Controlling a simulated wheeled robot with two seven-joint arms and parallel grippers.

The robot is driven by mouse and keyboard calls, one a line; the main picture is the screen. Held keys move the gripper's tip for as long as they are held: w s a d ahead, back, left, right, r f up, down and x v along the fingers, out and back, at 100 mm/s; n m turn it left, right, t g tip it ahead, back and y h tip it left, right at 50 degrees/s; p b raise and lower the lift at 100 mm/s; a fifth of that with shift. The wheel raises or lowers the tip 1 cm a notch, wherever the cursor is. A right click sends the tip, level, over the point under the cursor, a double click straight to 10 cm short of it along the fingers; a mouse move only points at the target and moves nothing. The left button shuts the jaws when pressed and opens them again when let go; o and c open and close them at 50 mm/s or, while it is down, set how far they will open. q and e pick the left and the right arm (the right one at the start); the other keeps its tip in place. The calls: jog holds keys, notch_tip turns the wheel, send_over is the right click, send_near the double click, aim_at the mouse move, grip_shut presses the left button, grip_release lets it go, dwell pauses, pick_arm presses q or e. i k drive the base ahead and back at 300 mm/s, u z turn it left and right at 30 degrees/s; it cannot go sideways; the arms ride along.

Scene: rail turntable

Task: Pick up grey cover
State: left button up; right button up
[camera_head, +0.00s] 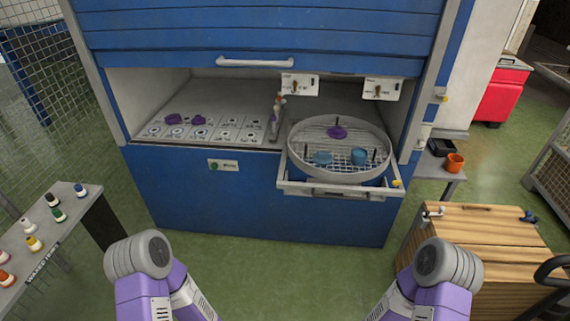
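I cannot clearly make out a separate grey cover. A round grey rimmed basket (310,167) with a wire floor sits on a pulled-out rail frame (322,189) at the front of the blue cabinet. In it are a purple knob-like part (337,132), a flat blue part (322,158) and a blue cup-like part (359,156). Several short dark posts stand inside it. Only purple and grey links of my two arms show at the bottom; neither gripper is in view.
Left of the basket is a marked board (203,130) with purple parts and an upright grey tool (276,118). Bottles stand on the left table (20,282). An orange cup (454,162) and a wooden chest (485,245) are at right. Green floor lies clear before the cabinet.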

aim_at(322, 158)
jog(key=z, duration=0.25)
jog(key=i, duration=0.95)
jog(key=u, duration=0.15)
